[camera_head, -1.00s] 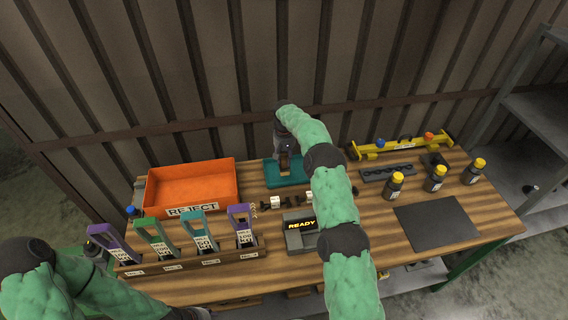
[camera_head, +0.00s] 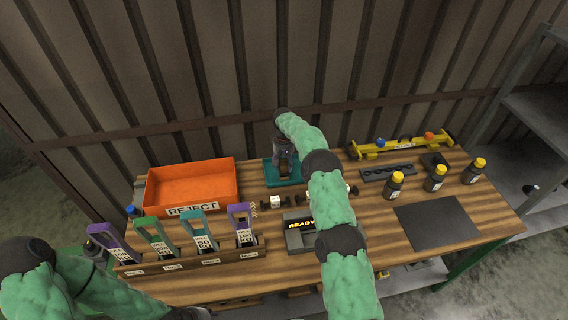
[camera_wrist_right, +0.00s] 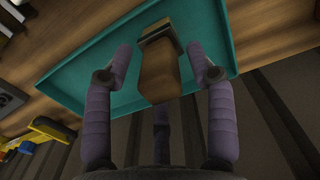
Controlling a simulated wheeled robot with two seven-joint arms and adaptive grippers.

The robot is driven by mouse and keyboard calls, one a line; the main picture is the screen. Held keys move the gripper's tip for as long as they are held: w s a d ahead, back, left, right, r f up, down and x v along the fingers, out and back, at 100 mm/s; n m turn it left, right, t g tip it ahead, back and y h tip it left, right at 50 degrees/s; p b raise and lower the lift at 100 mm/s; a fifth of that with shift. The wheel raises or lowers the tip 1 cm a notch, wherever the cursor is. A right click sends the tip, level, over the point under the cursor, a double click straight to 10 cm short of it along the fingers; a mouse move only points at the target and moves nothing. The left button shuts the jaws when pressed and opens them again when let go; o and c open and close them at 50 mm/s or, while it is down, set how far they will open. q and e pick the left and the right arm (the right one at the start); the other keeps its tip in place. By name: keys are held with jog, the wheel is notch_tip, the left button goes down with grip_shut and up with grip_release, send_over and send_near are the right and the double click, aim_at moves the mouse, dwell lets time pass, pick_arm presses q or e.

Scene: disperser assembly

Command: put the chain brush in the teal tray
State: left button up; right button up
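The teal tray (camera_head: 270,180) sits at the back middle of the table, partly covered by my right gripper (camera_head: 284,165). In the right wrist view the teal tray (camera_wrist_right: 95,62) spans the frame behind the fingers. The chain brush (camera_wrist_right: 158,75), with a brown wooden body and a dark and pale band at its head, is over the tray floor, between the fingertips. Whether it rests on the floor is hard to tell. The right gripper (camera_wrist_right: 160,58) is open, with a gap on each side of the brush.
An orange REJECT bin (camera_head: 192,186) stands left of the tray. A rack (camera_head: 190,262) of several labelled tools is at front left. A grey READY device (camera_head: 300,236) lies in front of the tray. Several yellow-capped bottles (camera_head: 436,180) and a dark mat (camera_head: 437,223) are on the right.

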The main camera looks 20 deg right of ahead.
notch_tip(320, 180, up, 12)
jog(key=shift+r, duration=0.2)
dwell(0.5)
